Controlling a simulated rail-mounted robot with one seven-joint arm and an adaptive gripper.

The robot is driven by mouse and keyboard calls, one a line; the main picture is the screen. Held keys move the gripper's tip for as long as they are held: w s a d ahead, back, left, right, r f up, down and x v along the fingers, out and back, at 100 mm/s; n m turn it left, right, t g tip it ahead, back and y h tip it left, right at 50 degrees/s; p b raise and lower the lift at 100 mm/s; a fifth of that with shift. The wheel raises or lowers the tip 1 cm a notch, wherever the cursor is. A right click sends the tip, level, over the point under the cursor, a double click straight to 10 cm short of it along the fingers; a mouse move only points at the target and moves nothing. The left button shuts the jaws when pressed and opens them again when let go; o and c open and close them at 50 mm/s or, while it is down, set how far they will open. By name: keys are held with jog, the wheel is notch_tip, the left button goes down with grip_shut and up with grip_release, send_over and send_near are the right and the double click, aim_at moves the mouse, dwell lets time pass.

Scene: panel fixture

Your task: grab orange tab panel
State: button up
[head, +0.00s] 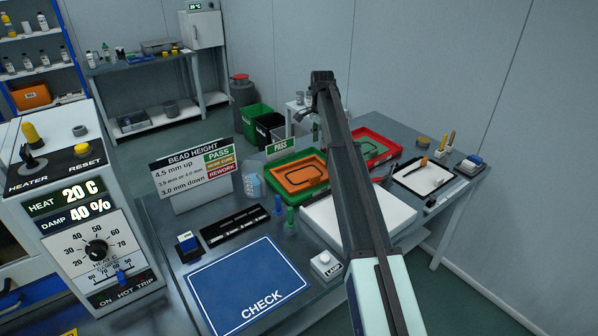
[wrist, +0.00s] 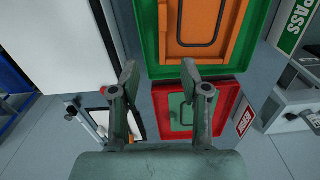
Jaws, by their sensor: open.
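The orange panel (head: 299,178) lies in a green tray (head: 281,188) on the bench, with a dark outline on its face. In the wrist view the orange panel (wrist: 238,42) shows at the top, inside the green tray (wrist: 152,40), and is cut off by the frame edge. My gripper (wrist: 160,70) is open with nothing between its fingers. Its right finger overlaps the tray's lower part in the picture, and its left finger is left of the tray. In the head view my gripper (head: 314,116) is small and partly hidden by my arm, apparently above the bench.
A red tray (head: 382,157) with a green panel (wrist: 181,108) stands next to the green tray. A white board (head: 328,222) lies in front of the green tray. A PASS sign (head: 281,147) stands behind it. A blue CHECK mat (head: 245,287) lies nearer.

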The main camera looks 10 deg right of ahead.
jog(key=a, duration=0.1)
jog(key=p, duration=0.4)
send_near(315, 176)
jog(key=f, duration=0.5)
jog(key=shift+w+a, duration=0.1)
jog(key=shift+w, duration=0.15)
jog(key=shift+s+f+p, duration=0.15)
jog(key=shift+f+p, duration=0.85)
jog(key=shift+f, duration=1.7)
grip_shut()
